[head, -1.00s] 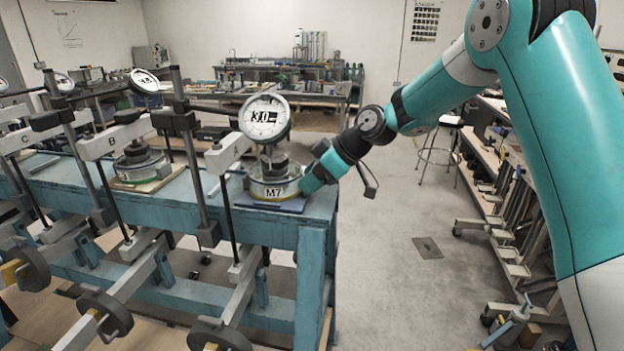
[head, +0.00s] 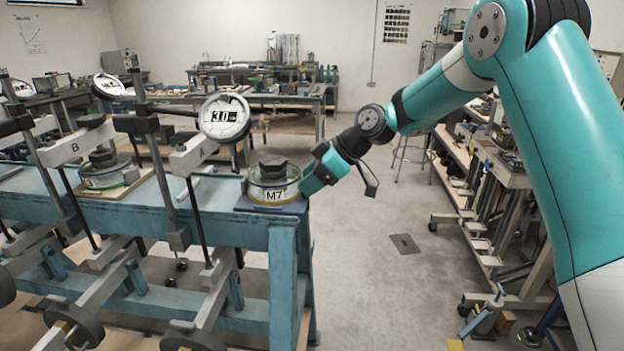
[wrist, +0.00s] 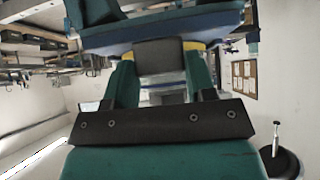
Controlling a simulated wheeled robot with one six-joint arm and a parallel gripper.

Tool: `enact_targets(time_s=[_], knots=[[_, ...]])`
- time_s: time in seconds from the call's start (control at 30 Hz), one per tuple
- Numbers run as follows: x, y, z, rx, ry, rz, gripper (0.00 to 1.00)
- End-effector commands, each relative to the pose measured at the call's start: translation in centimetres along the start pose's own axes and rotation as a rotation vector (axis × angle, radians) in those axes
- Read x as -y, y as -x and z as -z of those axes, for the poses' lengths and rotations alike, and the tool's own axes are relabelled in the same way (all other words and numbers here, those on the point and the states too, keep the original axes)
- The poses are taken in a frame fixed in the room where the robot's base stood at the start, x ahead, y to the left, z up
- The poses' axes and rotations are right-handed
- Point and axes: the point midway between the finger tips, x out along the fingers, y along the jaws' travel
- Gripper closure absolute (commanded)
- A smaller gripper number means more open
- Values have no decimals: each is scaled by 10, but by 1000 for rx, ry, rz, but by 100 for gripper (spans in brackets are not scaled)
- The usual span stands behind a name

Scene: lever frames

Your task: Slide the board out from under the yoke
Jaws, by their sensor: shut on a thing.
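The blue board (head: 245,204) lies on the bench top near its right end, carrying the round cell marked M7 (head: 272,194) with a dark cap. The yoke (head: 192,155), with its dial (head: 224,117) reading 3.0, stands left of the cell; the cell is no longer directly under the dial. My gripper (head: 304,187) is at the board's right side, low beside the cell. In the wrist view my fingers (wrist: 160,75) stand either side of a dark block at the edge of the blue board (wrist: 110,40). The exact contact is partly hidden.
The blue bench (head: 240,232) ends just right of the board. A second cell (head: 103,175) sits on its own board under the yoke marked B to the left. Lever arms and weights (head: 192,340) stick out in front. Open floor (head: 375,270) lies to the right.

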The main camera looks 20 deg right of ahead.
Motion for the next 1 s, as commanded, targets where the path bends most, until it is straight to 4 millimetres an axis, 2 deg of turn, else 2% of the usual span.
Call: enact_targets(time_s=[0.03, 0.07, 0.17, 0.2, 0.47, 0.57, 0.73, 1.0], knots=[[0, 0, 1, -2, 3, 0, 80], [0, 0, 1, -2, 3, 0, 45], [0, 0, 1, -2, 2, 0, 22], [0, 0, 1, -1, 2, -1, 20], [0, 2, 0, -1, 0, -2, 20], [-1, 8, -1, -2, 0, -4, 20], [-2, 36, -3, -1, 1, -8, 20], [-2, 104, -2, -3, 1, -9, 20]])
